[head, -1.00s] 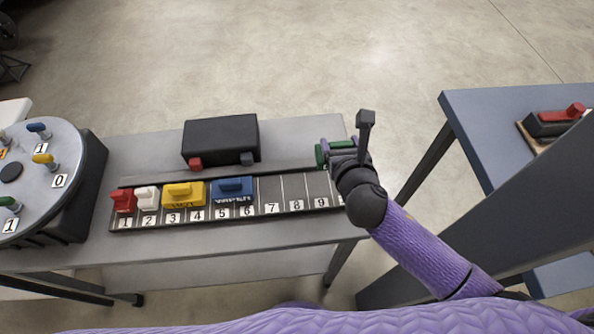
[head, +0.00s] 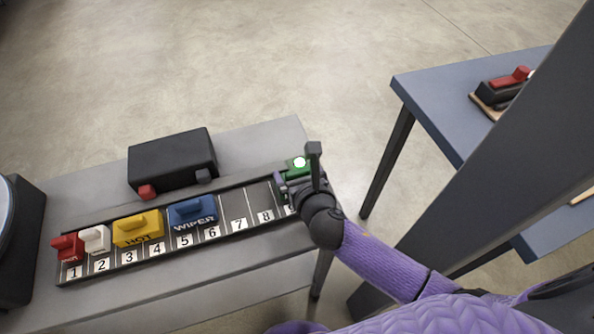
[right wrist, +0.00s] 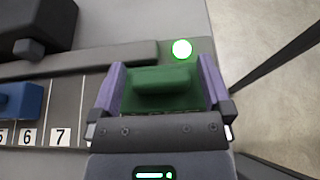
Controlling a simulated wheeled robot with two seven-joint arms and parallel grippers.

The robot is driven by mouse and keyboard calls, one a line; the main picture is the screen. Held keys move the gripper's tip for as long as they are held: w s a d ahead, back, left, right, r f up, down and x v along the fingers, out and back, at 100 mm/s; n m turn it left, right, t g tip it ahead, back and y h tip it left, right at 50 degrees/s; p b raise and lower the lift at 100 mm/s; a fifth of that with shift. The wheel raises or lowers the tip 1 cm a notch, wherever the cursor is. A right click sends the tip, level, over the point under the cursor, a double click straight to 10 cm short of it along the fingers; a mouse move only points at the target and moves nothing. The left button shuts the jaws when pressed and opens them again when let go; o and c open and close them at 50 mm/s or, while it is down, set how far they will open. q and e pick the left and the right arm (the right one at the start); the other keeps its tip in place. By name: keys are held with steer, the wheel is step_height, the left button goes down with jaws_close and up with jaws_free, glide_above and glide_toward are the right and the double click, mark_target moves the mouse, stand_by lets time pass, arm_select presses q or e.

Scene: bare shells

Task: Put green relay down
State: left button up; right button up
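The green relay (right wrist: 160,90) is between the two purple fingers of my right gripper (right wrist: 162,85), which appear to press on its two ends. In the head view, the green relay (head: 292,171) is partly hidden by my right gripper (head: 295,183). It is at the right end of the numbered rail (head: 120,265), over the slots past 8. The frames do not show clearly whether its underside touches the rail. My left gripper is out of view.
Red (head: 67,246), white (head: 95,239), yellow (head: 137,229) and blue (head: 192,211) relays fill slots 1 to 6. Slots 7 and 8 look empty. A black box (head: 172,160) stands behind the rail. A round white-green spot (right wrist: 182,48) shows beyond the relay. A blue-grey table (head: 440,110) is at right.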

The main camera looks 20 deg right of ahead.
steer(key=shift+r, duration=0.1)
steer(key=p+v, duration=0.3)
steer(key=v, duration=0.9)
steer(key=shift+p, duration=0.35)
